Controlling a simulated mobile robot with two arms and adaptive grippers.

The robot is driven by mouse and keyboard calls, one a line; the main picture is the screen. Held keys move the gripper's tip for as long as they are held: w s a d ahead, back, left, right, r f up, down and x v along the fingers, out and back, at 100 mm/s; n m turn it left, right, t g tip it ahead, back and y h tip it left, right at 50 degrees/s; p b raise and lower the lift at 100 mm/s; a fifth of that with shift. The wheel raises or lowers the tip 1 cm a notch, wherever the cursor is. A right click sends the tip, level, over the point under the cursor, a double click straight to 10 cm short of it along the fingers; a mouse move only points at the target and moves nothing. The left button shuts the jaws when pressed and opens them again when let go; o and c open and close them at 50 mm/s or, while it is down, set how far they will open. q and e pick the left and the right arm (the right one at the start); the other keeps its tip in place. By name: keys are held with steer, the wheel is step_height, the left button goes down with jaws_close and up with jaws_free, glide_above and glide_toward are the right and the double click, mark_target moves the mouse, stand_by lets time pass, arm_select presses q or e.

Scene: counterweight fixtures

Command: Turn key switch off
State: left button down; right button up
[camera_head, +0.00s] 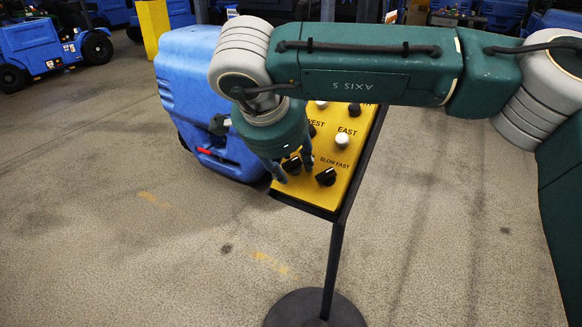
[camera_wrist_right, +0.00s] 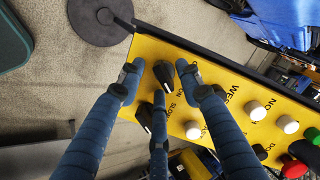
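The yellow control panel (camera_head: 350,157) stands tilted on a dark post; it also fills much of the right wrist view (camera_wrist_right: 205,119). A black switch knob (camera_wrist_right: 164,73) beside the "ON" lettering is the key switch as far as I can tell; it is partly covered in the head view (camera_head: 292,164). My right gripper (camera_head: 292,172) points down at this end of the panel. Its blue fingers (camera_wrist_right: 157,80) are spread, with the knob between the fingertips; I cannot tell whether any finger touches it. My left gripper is out of view.
White buttons (camera_head: 342,141) continue up the panel. The round stand base (camera_head: 315,310) is on the floor. A blue machine (camera_head: 205,105) stands behind the panel.

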steer(key=shift+f, duration=0.1)
steer(key=shift+w, duration=0.1)
steer(key=shift+c, duration=1)
jaws_close()
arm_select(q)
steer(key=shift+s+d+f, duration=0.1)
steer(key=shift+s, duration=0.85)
